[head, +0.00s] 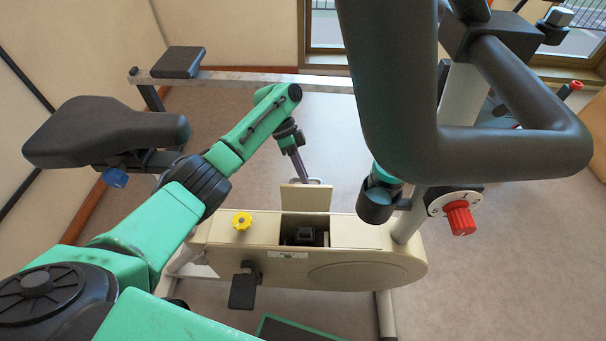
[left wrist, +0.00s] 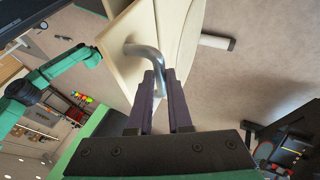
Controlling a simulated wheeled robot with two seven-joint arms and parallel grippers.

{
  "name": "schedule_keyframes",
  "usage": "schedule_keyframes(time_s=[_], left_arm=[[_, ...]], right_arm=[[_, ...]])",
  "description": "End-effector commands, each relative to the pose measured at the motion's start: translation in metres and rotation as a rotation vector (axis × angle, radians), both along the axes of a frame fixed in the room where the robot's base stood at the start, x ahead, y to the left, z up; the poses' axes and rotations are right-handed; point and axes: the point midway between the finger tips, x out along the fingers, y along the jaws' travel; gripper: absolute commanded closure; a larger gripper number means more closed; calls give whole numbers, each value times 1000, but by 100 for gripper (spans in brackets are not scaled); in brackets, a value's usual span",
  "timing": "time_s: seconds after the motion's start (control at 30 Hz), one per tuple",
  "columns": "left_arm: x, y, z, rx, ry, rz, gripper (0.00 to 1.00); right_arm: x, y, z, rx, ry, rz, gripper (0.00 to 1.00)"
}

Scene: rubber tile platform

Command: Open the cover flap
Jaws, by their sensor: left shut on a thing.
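The cover flap (head: 305,197) is a cream panel on top of the exercise bike's cream housing (head: 235,233). It stands raised at the far side of a dark opening (head: 304,231), with a grey part visible inside. My left gripper (head: 303,175) reaches down from behind the flap, its fingers at the flap's far side. In the left wrist view, the purple-grey fingers (left wrist: 160,92) are shut on a bent metal handle (left wrist: 147,52) fixed to the cream flap panel (left wrist: 128,70). My right gripper is not seen.
The black handlebar (head: 480,140) fills the upper right close to me. A red knob (head: 460,217) sits on the bike's post, beside a teal-topped dark container (head: 381,195). A yellow knob (head: 241,221) and black pedal (head: 244,287) are near the housing. The black saddle (head: 105,132) is at left.

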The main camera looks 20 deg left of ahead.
Motion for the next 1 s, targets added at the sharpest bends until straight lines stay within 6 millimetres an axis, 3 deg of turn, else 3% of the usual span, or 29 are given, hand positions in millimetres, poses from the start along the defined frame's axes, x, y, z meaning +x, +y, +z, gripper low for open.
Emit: schedule_keyframes(time_s=[0.37,0.4,0.47,0.5,0.83,1.0], left_arm=[[-3,1,-6,5,18,0,100],[-3,1,-6,5,18,0,79],[-3,1,-5,4,17,1,56],[-3,1,-5,3,15,1,53],[-1,1,1,0,9,1,53],[-1,0,19,1,7,0,53]], right_arm=[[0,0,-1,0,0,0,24],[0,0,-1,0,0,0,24],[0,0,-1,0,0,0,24],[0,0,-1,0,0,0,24],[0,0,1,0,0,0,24],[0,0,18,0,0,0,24]])
